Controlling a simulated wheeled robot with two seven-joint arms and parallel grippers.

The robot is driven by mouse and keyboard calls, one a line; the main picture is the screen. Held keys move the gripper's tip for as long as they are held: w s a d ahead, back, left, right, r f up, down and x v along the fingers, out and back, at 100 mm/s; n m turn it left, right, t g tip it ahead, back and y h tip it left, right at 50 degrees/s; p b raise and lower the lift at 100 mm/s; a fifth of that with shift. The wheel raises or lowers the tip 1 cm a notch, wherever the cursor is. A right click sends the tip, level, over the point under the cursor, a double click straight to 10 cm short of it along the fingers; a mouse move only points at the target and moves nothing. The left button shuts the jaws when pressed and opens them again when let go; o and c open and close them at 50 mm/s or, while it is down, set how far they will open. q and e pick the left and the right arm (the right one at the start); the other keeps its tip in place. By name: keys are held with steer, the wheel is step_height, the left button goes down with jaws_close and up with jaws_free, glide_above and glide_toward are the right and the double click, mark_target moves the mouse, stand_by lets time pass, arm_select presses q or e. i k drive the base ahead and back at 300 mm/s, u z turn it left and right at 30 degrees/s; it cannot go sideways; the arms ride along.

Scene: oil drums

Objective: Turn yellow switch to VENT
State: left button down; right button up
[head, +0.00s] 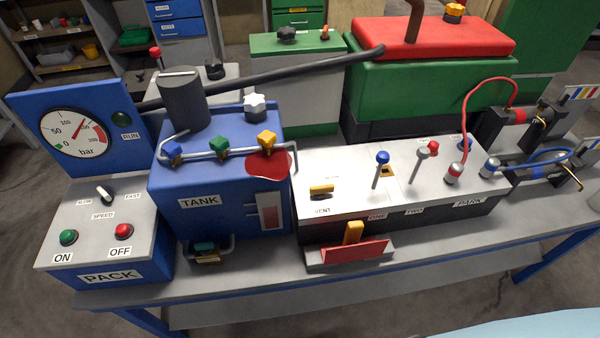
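The yellow switch (321,190) is a short bar on the left end of the grey-topped valve box (345,170). Its bar lies roughly left to right in the picture. The VENT label (322,211) is just in front of it, near the box's front edge. Another label behind the switch is too faint to read. I cannot tell which position the switch is set to. Neither of my grippers shows in the head view, and nothing touches the switch.
Blue-knobbed (382,158) and red-knobbed (433,148) levers stand right of the switch. The blue tank (220,195) stands close left, with a long dark bar (290,72) above. Space above the switch is clear.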

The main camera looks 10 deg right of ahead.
mark_target(318, 192)
steer(key=z, duration=1.95)
steer(key=k, duration=1.35)
steer(key=u, duration=1.75)
steer(key=i, duration=0.5)
steer(key=z, duration=0.1)
